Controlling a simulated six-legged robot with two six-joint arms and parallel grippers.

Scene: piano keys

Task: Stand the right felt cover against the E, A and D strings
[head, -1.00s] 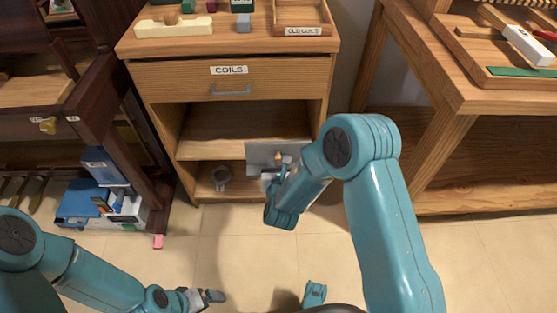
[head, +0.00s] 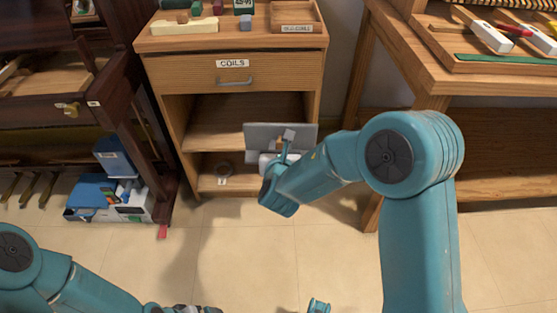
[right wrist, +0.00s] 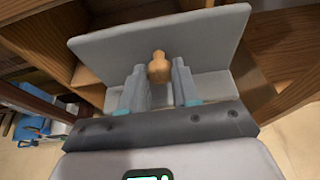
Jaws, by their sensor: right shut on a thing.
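A grey cover (head: 260,132) with a pale wooden knob is in my right gripper (head: 284,152), held in front of the coils cabinet. In the right wrist view the fingers (right wrist: 158,78) are shut on either side of the knob (right wrist: 158,65). There the cover (right wrist: 205,36) shows a broad, slanted upper panel and a lower flange behind the fingers. I cannot make out the E, A and D strings in either view. My left gripper (head: 194,309) is low at the bottom edge of the head view, cut off, and its jaws cannot be judged.
The cabinet (head: 232,78) has open shelves behind the cover. A wooden workbench (head: 430,85) stands at right with a tray of white pieces. Dark wooden furniture (head: 75,105) stands at left, with blue boxes (head: 93,192) below. The tiled floor (head: 245,240) in front is clear.

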